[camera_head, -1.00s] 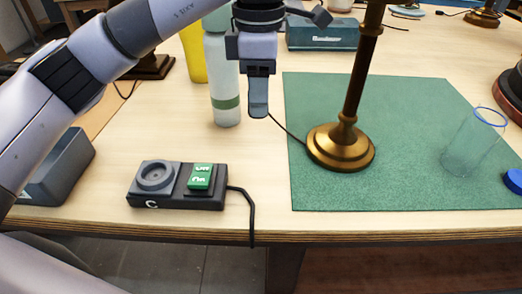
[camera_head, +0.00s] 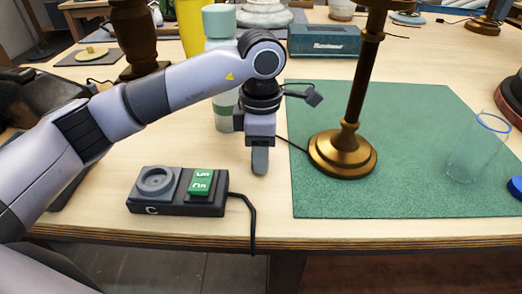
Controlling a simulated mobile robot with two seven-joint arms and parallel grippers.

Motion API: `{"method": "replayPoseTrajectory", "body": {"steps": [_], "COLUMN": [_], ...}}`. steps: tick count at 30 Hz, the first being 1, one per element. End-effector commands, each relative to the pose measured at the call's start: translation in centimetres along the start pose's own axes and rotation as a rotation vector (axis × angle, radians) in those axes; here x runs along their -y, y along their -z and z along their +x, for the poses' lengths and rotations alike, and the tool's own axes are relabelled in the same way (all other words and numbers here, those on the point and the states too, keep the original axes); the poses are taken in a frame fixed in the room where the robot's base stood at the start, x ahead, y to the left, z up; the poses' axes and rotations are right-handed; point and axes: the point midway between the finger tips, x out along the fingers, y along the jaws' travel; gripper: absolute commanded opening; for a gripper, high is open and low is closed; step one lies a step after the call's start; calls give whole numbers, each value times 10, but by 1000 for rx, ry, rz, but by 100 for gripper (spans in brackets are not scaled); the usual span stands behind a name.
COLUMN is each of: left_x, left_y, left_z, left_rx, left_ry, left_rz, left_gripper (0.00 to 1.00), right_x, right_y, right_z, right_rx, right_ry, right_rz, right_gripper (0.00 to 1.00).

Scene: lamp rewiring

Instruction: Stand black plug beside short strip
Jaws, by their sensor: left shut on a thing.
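The short strip (camera_head: 150,206) is a dark block near the table's front edge, with one round socket (camera_head: 156,180) and a green switch (camera_head: 201,183). Its black cord hangs over the edge. My left gripper (camera_head: 260,160) points down just right of and behind the strip, close to the table. It is shut on the black plug, which the fingers hide. A thin dark cord (camera_head: 290,142) runs from the gripper to the brass lamp (camera_head: 342,152). My right gripper is not in view.
The lamp stands on a green mat (camera_head: 420,195) with a clear glass cylinder (camera_head: 478,150) and a blue cap (camera_head: 516,186). A pale bottle (camera_head: 220,22) stands close behind my left gripper. Bare wood lies between strip and mat.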

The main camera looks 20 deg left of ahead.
Motion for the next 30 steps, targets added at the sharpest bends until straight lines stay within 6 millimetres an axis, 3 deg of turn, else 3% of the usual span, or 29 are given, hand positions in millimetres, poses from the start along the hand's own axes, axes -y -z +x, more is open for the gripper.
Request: {"method": "replayPoseTrajectory", "body": {"steps": [4, 5, 7, 20, 30], "left_x": [0, 0, 0, 0, -1], "left_y": [0, 0, 0, 0, -1], "left_z": [4, 4, 3, -6, -77], "left_rx": [0, 0, 0, 1, 2], "left_ry": [0, 0, 0, -1, -4], "left_rz": [0, 0, -1, -1, -1], "left_gripper": [7, 40, 63, 63, 63], "right_x": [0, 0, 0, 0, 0], "right_y": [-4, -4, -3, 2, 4], "right_z": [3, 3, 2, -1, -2], "right_rx": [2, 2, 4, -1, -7], "right_ry": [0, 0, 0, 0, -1], "right_rz": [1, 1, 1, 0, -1], "right_gripper": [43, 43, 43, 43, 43]}}
